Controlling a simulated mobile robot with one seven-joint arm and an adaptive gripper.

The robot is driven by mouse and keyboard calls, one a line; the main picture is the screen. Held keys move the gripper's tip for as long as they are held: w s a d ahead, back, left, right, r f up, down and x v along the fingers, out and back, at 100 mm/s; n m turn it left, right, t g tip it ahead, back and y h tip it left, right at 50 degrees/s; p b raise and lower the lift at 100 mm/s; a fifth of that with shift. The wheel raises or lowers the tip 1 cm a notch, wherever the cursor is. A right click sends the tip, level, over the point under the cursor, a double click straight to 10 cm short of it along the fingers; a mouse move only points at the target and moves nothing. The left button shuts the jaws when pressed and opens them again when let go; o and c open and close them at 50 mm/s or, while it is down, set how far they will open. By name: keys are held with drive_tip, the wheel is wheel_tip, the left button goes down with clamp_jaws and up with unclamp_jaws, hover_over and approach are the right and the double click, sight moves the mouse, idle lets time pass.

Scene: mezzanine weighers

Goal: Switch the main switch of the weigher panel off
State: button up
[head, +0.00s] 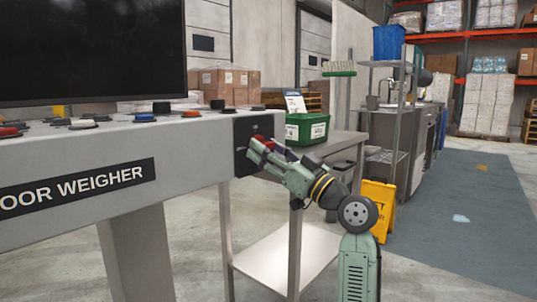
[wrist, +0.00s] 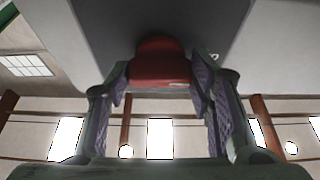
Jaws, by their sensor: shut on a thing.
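The weigher panel (head: 185,150) is a long grey console lettered "OOR WEIGHER" in the head view. A dark switch plate (head: 242,132) is on its right end. My gripper (head: 262,150) reaches up to this plate from the right and hides most of the switch. In the wrist view, the main switch's red knob (wrist: 160,64) sits between the two fingers of my gripper (wrist: 163,82), which is shut on it. A small white mark (wrist: 214,57) shows on the dark plate beside the knob. The knob's exact setting cannot be told.
Several coloured buttons (head: 82,124) line the console top below a dark screen (head: 90,50). A steel table (head: 340,142) with a green box (head: 307,130) stands close behind my gripper. A yellow floor sign (head: 377,205) is to the right.

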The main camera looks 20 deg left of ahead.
drive_tip(key=o, duration=1.2)
drive_tip(key=shift+c, duration=0.2)
drive_tip(key=v, duration=1.2)
